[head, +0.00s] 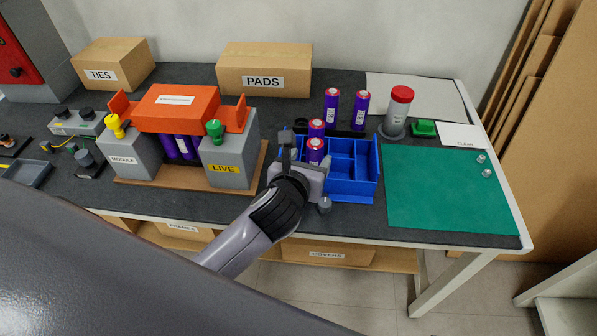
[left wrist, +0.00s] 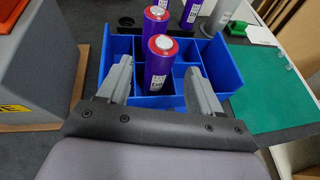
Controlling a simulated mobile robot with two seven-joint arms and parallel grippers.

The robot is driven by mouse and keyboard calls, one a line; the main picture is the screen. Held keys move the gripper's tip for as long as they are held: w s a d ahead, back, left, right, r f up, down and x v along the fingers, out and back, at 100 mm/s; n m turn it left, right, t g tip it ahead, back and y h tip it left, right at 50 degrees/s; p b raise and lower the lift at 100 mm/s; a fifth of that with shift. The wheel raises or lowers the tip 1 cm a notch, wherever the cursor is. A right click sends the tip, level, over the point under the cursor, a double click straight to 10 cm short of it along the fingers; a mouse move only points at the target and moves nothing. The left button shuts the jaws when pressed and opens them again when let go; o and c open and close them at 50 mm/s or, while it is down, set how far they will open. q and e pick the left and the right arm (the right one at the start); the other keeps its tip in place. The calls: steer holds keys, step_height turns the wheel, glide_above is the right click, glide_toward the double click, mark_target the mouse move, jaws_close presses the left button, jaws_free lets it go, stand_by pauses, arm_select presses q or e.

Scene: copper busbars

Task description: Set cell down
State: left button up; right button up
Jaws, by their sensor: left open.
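A blue divided bin (head: 352,188) stands on the dark bench. A purple cell with a red top (head: 315,147) stands upright in its left part, and a second cell (head: 316,126) stands just behind it. My left gripper (head: 298,160) is open at the bin's front left. In the left wrist view, the nearer cell (left wrist: 160,65) is between and slightly beyond the open fingers (left wrist: 161,88), with visible gaps on both sides. The bin (left wrist: 150,100) lies below the fingers. The nearer cell's base is partly hidden. My right gripper is not in view.
Two more purple cells (head: 331,108) stand behind the bin. A grey cylinder with a red cap (head: 399,110) and a green mat (head: 450,195) are to the right. The orange-topped module (head: 180,108) on a wooden board is to the left. The mat is mostly clear.

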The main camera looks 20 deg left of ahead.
arm_select(q)
steer(key=a+v, duration=0.1)
steer(key=v, duration=0.7)
steer(key=s+a+f+n+g+h, duration=0.1)
steer(key=s+f+n, duration=0.5)
steer(key=n, duration=1)
steer(key=s+a+f+n+g+h, duration=0.2)
steer(key=s+f+n, duration=0.4)
steer(key=f+n, duration=0.6)
steer(key=n, duration=0.4)
steer(key=shift+s+a+f+n+p, duration=0.25)
steer(key=shift+s+a+n+p, duration=0.1)
steer(key=shift+s+a+n, duration=0.05)
